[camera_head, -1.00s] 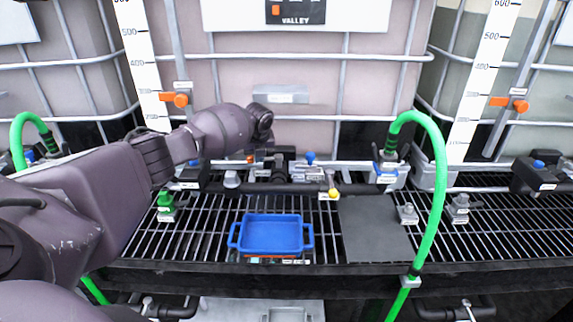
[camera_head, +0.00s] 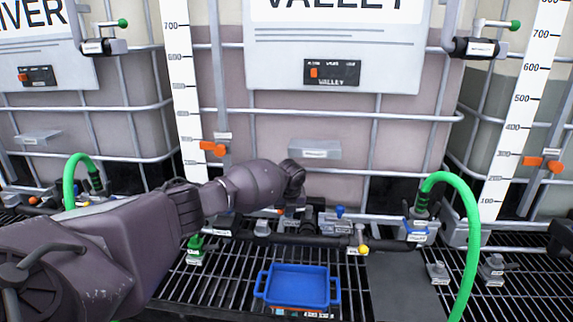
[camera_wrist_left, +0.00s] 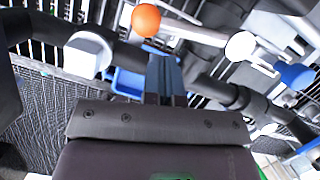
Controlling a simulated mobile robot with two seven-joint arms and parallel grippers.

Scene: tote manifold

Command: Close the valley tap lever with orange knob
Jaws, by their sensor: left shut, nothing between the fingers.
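The orange ball knob (camera_wrist_left: 146,19) shows in the left wrist view, on a metal lever that runs to the right. My left gripper (camera_wrist_left: 166,75) is shut and empty, its dark fingers just below the knob in that picture; I see no clear contact. In the head view, my left gripper (camera_head: 291,212) hangs at the pipework in front of the tank marked VALLEY (camera_head: 360,140), and the lever is largely hidden there. A white knob (camera_wrist_left: 241,46) and a blue knob (camera_wrist_left: 296,76) lie to the right in the wrist view. My right gripper is not in view.
A blue tray (camera_head: 298,270) stands on the black grating (camera_head: 215,282) below the pipe. A green hose (camera_head: 473,230) arches at the right. A yellow knob (camera_head: 364,249) stands right of my gripper. Orange-handled clamps (camera_head: 213,148) sit on the tank frames.

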